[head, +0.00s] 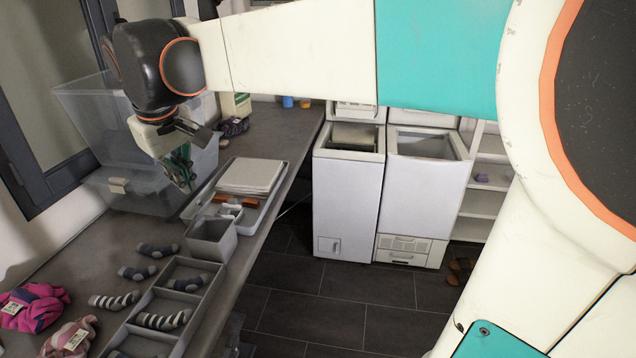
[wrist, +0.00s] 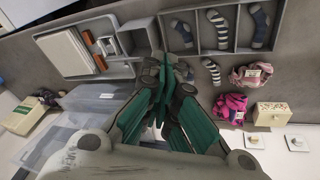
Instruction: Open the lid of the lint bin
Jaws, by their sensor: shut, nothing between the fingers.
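A small grey square box (head: 207,247), which may be the lint bin, stands on the counter between the tray and the sock divider. It also shows in the wrist view (wrist: 139,37), just beyond my fingertips. I cannot tell whether its top is a lid or an open mouth. My gripper (head: 185,176) is shut and empty. It hangs above the counter, in front of the clear tub and left of the grey tray, apart from the small box. In the wrist view my teal fingers (wrist: 164,84) come together, and nothing is between them.
A grey tray (head: 265,215) holds a pale flat stack. A divided sock box (head: 190,318), loose socks and pink bundles (head: 35,307) lie nearer. A clear tub (head: 95,110) stands by the window. Two white toploaders (head: 345,200) (head: 425,203) stand with open tops across the dark floor.

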